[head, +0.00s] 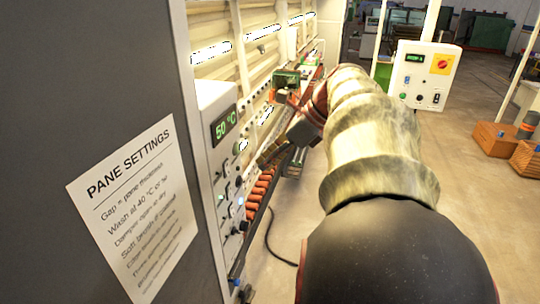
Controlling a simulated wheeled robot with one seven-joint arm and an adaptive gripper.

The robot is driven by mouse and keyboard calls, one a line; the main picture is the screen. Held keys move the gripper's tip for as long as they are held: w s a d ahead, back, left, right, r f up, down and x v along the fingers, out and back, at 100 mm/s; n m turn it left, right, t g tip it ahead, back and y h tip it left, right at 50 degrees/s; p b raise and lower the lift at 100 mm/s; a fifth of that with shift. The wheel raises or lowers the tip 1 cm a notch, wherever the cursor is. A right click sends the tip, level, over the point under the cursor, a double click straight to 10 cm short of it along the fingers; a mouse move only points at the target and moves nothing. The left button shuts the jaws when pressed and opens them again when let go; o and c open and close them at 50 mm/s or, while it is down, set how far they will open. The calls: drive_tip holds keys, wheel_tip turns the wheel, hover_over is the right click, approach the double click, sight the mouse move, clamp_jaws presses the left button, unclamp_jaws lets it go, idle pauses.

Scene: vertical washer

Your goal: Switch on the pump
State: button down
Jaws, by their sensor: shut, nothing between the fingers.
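The washer's white control panel (207,150) stands at left, seen at a steep angle. Its green display (223,126) reads 50 °C. Below it are several small switches and knobs, among them rocker-like switches (227,190) with a blue-lit spot nearby. Their labels are too small to read, so I cannot tell which one is the pump switch or how it is set. My gripper (263,160) is shut and empty. It points down and left toward the panel's right side, and I cannot tell whether it touches anything. My arm hides part of the washer behind it.
A "PANE SETTINGS" sheet (133,210) hangs on the dark surface at near left. Orange rollers (261,188) line the washer beyond the panel. Another control box (424,75) with a red-and-yellow switch stands at back right. Wooden crates (494,138) sit on the floor at right. A cable (272,245) lies below.

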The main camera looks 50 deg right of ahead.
sight(227, 168)
drive_tip(key=w+a+f+p, duration=0.1)
drive_tip(key=w+a+f, duration=0.1)
drive_tip(key=w+f, duration=0.2)
drive_tip(key=w, duration=0.2)
drive_tip(key=shift+w+a+f, duration=0.4)
drive_tip(key=shift+w+p, duration=0.1)
drive_tip(key=shift+p, duration=0.3)
drive_tip(key=shift+w+a+f, duration=0.1)
drive_tip(key=shift+w+f, duration=0.1)
drive_tip(key=shift+w, duration=0.05)
drive_tip(key=shift+r, duration=0.1)
